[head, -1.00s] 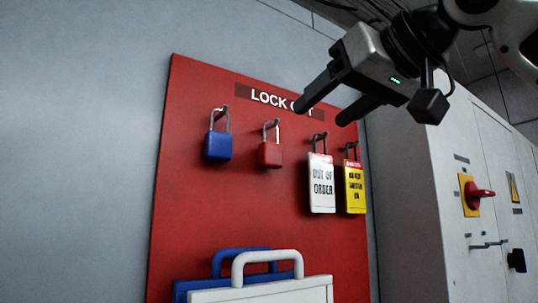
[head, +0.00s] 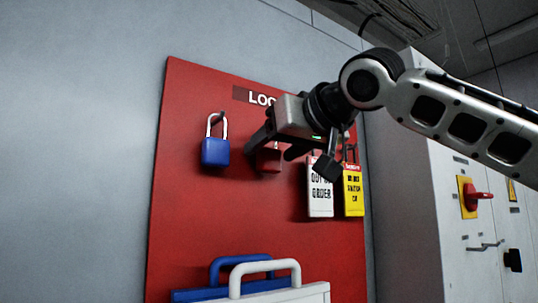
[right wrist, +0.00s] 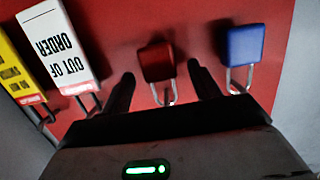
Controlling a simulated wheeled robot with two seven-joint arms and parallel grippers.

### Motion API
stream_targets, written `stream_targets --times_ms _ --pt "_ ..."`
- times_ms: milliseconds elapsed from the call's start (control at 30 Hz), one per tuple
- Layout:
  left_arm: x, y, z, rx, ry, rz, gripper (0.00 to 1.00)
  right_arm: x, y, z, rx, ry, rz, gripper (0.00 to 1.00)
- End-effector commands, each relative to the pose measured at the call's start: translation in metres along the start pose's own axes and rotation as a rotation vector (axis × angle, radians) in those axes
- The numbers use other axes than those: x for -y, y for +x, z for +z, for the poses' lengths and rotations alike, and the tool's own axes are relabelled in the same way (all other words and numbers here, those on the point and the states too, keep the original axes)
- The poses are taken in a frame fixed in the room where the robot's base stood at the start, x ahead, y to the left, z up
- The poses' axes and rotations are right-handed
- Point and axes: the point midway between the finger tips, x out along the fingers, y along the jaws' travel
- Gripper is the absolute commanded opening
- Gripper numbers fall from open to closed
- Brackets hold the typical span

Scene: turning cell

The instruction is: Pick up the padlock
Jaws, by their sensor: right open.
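Two padlocks hang from hooks on the red lockout board (head: 185,225). The blue padlock (head: 215,152) hangs at the left, clear of my gripper. The red padlock (head: 269,161) hangs to its right, partly hidden behind my right gripper (head: 272,147). In the right wrist view the red padlock (right wrist: 157,61) shows between the two open fingers of my right gripper (right wrist: 160,85), with its shackle (right wrist: 168,97) toward the gripper. The blue padlock (right wrist: 244,44) shows beyond the finger on the right there. My right gripper is open and holds nothing. My left gripper is not in view.
A white "out of order" tag (head: 320,197) and a yellow tag (head: 353,190) hang just right of the gripper. Below are a blue handle (head: 240,260) and a white handle (head: 264,264). A grey cabinet with a red switch (head: 474,196) stands at the right.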

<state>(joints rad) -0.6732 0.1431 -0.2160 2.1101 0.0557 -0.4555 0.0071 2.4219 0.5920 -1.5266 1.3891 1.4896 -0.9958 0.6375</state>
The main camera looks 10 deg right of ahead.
Motion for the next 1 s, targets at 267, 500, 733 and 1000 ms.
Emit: stream_targets --times_ms 267,500,733,1000 --pt "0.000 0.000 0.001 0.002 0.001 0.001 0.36 0.000 0.000 0.001 0.001 0.000 0.000 0.26" --pt "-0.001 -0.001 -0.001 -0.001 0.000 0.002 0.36 0.000 -0.001 0.000 0.000 0.000 0.000 0.12" --pt "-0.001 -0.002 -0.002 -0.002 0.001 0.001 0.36 0.001 -0.002 -0.006 0.000 -0.001 -0.001 0.12" --pt "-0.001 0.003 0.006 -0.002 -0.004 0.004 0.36 -0.001 -0.032 -0.006 -0.003 0.000 0.000 0.12"
